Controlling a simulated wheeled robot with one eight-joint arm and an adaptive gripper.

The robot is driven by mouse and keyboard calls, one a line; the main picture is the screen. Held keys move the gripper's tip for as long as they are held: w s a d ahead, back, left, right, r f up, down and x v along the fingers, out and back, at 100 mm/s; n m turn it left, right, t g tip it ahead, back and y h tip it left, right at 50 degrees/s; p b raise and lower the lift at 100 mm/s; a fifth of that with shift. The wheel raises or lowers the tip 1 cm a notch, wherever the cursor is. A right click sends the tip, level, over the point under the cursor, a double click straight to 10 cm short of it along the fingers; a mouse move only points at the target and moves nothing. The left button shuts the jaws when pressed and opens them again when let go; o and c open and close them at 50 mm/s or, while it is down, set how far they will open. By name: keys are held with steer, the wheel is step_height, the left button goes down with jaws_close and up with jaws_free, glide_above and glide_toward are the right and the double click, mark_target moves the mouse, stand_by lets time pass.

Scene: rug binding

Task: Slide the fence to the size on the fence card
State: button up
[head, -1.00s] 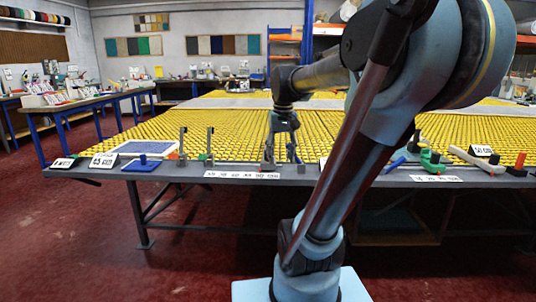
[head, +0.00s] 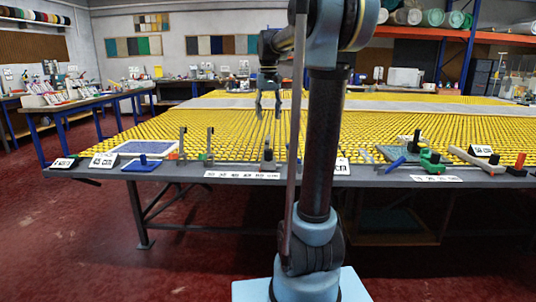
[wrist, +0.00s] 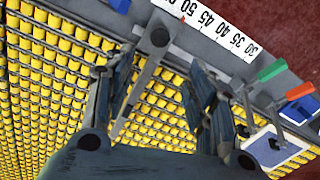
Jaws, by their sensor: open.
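The fence, a grey bar (wrist: 142,90) with a round-topped post (wrist: 160,36), lies across the yellow studded bed. Its upright post (head: 268,157) stands near the right end of a white number scale (head: 242,175). In the wrist view the post is beside the scale (wrist: 210,30), near the 50; the exact reading is unclear. My gripper (head: 268,104) is open and empty above the bed. In the wrist view its fingers (wrist: 160,85) are spread either side of the bar, apart from it. Small cards (head: 104,160) (head: 341,167) stand along the edge; I cannot tell which is the fence card.
Green, blue and red tools (head: 432,160) and a second scale (head: 437,178) are to the right. The yellow bed (head: 220,125) behind is mostly clear.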

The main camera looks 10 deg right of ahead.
mark_target(268, 151)
step_height(268, 151, down, 17)
steer(key=shift+r, duration=0.15)
stand_by(0.5)
jaws_close()
